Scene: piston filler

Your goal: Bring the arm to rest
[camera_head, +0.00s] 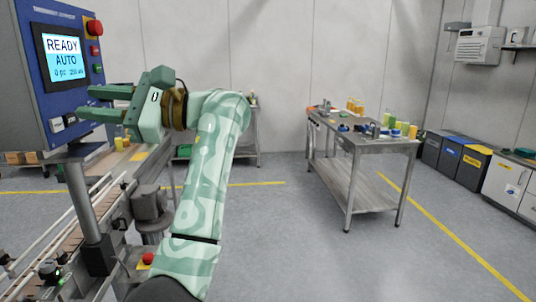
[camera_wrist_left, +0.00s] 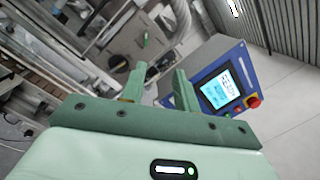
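My left arm (camera_head: 208,165) is raised in the head view, and its gripper (camera_head: 88,103) points left at the blue control panel (camera_head: 28,100). The fingers are apart with nothing between them, just in front of the panel's lower right edge. I cannot tell whether they touch it. The left wrist view also shows the two separated fingers of the left gripper (camera_wrist_left: 156,78), with the panel (camera_wrist_left: 238,65) to their right. The panel's screen (camera_head: 64,57) reads READY and AUTO. My right arm and gripper are not in view.
A conveyor (camera_head: 100,205) runs below the panel, with a red button (camera_head: 147,258) near it. A steel table (camera_head: 370,145) with bottles and small items stands to the right. Bins (camera_head: 450,157) line the right wall. The floor between is clear.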

